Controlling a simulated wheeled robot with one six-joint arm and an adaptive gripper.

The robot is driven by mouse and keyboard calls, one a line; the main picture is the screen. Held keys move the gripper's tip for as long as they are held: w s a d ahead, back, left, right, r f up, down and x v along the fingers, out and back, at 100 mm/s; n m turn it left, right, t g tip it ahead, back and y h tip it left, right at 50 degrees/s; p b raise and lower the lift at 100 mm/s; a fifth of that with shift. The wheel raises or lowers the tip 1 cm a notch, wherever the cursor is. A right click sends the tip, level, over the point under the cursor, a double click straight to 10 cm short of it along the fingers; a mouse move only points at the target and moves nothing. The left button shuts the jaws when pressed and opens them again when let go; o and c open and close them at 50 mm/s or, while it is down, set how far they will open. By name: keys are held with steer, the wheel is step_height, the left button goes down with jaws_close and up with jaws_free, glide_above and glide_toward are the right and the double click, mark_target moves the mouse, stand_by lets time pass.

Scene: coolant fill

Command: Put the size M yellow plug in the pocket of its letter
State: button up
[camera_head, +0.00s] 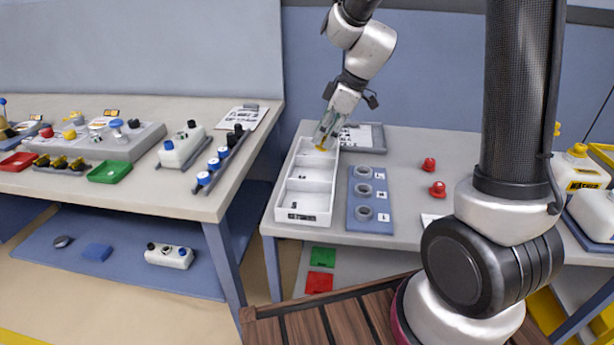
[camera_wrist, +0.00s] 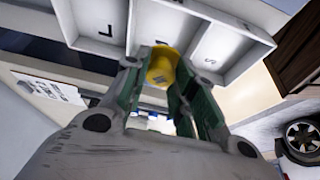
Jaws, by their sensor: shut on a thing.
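My gripper (camera_head: 323,138) is shut on a yellow plug (camera_head: 321,148) and holds it over the far part of a white tray (camera_head: 284,200) with three pockets. In the wrist view my gripper (camera_wrist: 164,88) has its green-lined fingers on either side of the yellow plug (camera_wrist: 162,67), whose face bears a letter that looks like M. The tray (camera_wrist: 235,70) there shows an L in the left pocket and an S in the right one. The plug and fingers cover part of the middle pocket, so its letter is hidden. The plug's height above the tray is hard to tell.
A blue board (camera_head: 371,227) with three grey rings stands right of the tray. Two red plugs (camera_head: 438,189) stand farther right on the grey table (camera_head: 410,150). A dark grey tray (camera_head: 377,138) with a printed sheet lies behind. Another cluttered table (camera_head: 215,205) is at left.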

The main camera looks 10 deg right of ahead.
step_height(320, 180, down, 10)
steer(key=shift+r, duration=0.2)
steer(key=shift+f, duration=0.15)
steer(key=o, duration=0.7)
steer(key=v, duration=1.3)
steer(key=s+d+r+m+h, duration=0.1)
steer(key=s+d+r+m, duration=0.2)
steer(key=s, duration=0.4)
steer(key=s+d+r+m+t+h, duration=0.1)
steer(key=s+d+r+m, duration=0.2)
steer(key=s+m, duration=0.3)
steer(key=s+d+r+m+t+h, duration=0.1)
steer(key=s+d+r+m+h, duration=0.1)
steer(key=s, duration=0.8)
steer(key=shift+d+r+m, duration=0.85)
steer(key=shift+d+m, duration=0.2)
steer(key=shift+m, duration=0.15)
